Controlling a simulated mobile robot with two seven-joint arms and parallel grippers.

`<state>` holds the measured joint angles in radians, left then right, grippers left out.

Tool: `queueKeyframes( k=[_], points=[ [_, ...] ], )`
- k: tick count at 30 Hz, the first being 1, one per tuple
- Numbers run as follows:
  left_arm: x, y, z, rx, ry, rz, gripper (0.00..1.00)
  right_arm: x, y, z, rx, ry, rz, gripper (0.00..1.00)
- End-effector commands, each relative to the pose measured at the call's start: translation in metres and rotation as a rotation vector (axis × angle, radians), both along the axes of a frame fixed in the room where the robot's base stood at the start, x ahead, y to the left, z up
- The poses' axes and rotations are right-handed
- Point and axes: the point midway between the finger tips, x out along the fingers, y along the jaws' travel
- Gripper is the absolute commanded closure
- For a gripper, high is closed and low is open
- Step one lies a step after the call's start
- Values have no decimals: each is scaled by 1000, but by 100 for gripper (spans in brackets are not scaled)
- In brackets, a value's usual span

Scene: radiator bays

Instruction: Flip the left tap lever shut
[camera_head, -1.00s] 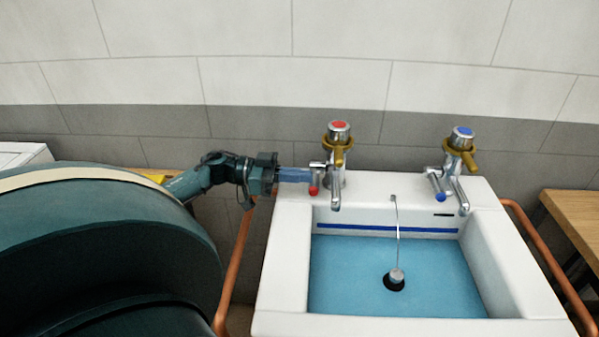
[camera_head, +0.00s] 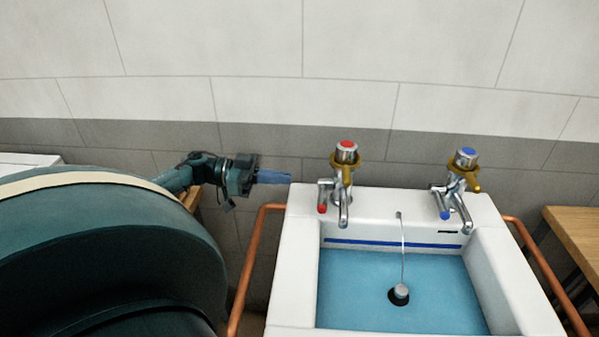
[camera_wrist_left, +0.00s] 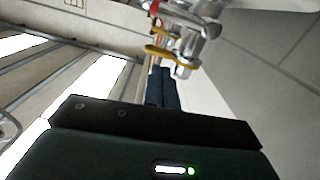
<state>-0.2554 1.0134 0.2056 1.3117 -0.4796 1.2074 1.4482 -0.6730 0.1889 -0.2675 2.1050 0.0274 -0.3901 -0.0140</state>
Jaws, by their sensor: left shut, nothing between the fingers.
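The left tap (camera_head: 344,180) has a red-marked chrome top, a brass collar and a spout over the basin. Its lever (camera_head: 322,197), with a red tip, hangs down on the tap's left side. My left gripper (camera_head: 288,178) is shut and empty, left of the tap and apart from it, with its blue fingers pointing right. The left wrist view shows the shut fingers (camera_wrist_left: 162,90) with chrome taps (camera_wrist_left: 183,28) beyond them. My right gripper is in neither view.
The white sink (camera_head: 295,250) holds blue water and a plug on a chain. The blue-marked right tap (camera_head: 462,185) stands at its back right. Copper rails (camera_head: 245,265) run along both sides. A wooden table (camera_head: 575,235) stands at the right.

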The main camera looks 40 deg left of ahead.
Motion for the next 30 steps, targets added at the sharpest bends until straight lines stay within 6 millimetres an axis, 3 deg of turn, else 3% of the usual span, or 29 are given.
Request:
queueKeyframes(
  k=[3, 9, 30],
  points=[
    [-14, 16, 0, 2, 3, 1, 100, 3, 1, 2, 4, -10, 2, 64],
    [-24, 29, 2, 1, -1, 1, 100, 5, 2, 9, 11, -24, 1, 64],
    [-26, 30, 2, 0, -1, -1, 100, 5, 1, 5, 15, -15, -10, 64]
  ],
)
